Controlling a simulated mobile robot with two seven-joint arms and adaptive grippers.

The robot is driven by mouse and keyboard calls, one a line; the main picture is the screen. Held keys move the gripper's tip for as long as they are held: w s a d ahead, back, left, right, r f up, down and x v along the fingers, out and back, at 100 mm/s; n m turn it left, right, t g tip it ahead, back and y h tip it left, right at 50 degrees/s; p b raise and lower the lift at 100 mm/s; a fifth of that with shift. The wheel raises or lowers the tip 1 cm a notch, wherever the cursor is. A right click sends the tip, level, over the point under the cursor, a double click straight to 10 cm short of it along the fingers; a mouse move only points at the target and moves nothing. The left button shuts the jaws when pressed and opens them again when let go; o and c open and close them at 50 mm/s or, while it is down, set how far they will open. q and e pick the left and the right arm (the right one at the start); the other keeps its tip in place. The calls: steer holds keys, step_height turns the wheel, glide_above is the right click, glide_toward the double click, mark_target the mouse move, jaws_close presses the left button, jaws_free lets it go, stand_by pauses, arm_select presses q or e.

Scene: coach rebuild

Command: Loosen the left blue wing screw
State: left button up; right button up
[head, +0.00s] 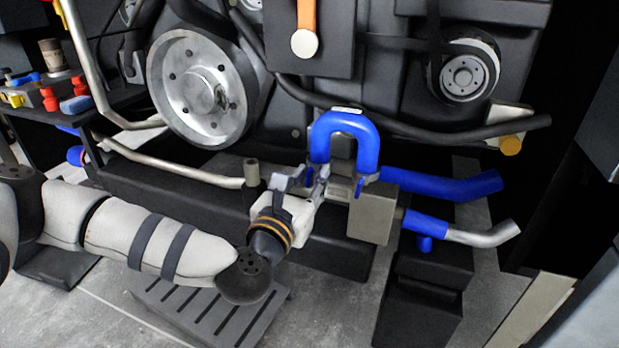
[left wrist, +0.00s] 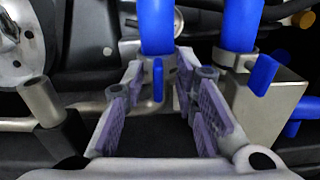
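A blue U-shaped hose (head: 345,125) stands on two metal stubs with clamps. In the left wrist view, the left blue wing screw (left wrist: 158,80) hangs below the clamp on the left hose leg (left wrist: 155,25). The right blue wing screw (left wrist: 263,75) is beside the other leg, and it also shows in the head view (head: 359,188). My left gripper (head: 308,180) is open at the left leg. Its purple-padded fingers (left wrist: 160,92) stand either side of the left wing screw, with gaps visible. My right gripper is out of view.
A grey metal block (head: 373,215) stands right of my gripper. A short upright pipe stub (left wrist: 40,100) is on the left. A large pulley (head: 200,85) and dark engine parts lie behind. Lower right is another blue hose (head: 428,222) on a metal pipe. A slotted step (head: 210,310) lies below my arm.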

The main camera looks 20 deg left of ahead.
arm_select(q)
steer(key=s, duration=1.2)
steer(key=shift+a, duration=0.2)
steer(key=shift+r, duration=0.1)
